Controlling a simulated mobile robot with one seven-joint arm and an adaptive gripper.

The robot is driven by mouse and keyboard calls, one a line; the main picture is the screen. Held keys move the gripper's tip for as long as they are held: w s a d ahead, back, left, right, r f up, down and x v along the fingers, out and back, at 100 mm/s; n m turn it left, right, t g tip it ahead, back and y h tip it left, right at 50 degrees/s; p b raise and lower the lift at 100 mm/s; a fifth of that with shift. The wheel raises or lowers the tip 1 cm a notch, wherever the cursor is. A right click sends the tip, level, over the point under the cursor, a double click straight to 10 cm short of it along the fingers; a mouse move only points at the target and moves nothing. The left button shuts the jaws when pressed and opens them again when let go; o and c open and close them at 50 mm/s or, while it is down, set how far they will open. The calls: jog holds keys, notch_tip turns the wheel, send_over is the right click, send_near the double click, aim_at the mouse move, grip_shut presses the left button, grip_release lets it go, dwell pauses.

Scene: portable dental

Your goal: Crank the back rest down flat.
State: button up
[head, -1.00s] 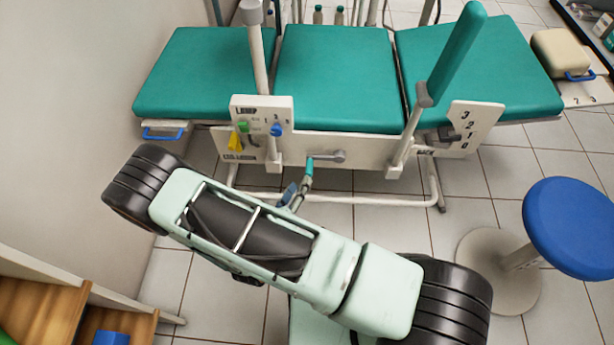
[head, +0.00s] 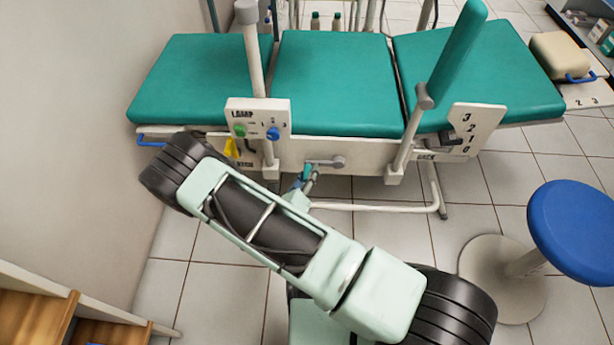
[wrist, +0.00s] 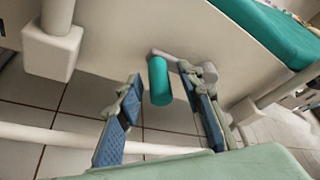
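The crank (head: 325,162) is a grey arm on the white side panel, pivoting at its right end, with a teal handle (head: 306,171) at its left end. In the wrist view the teal handle (wrist: 160,86) lies between the two blue-padded fingers of my gripper (wrist: 162,76). The fingers are spread, with gaps visible on both sides of the handle. In the head view my gripper (head: 304,182) is small and partly hidden by my arm. The teal back rest (head: 480,72) is the right section, slightly angled, beside a scale plate (head: 471,131) marked 3, 2, 1, 0.
A lamp control panel (head: 257,118) and a post stand left of the crank. A teal arm rest (head: 455,55) stands upright at right. A white floor tube (head: 375,207) runs below the crank. A blue stool (head: 575,230) is at right. A wall borders the left.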

grip_shut()
jog(key=shift+a+r, duration=0.1)
jog(key=shift+r, duration=0.1)
dwell(0.6)
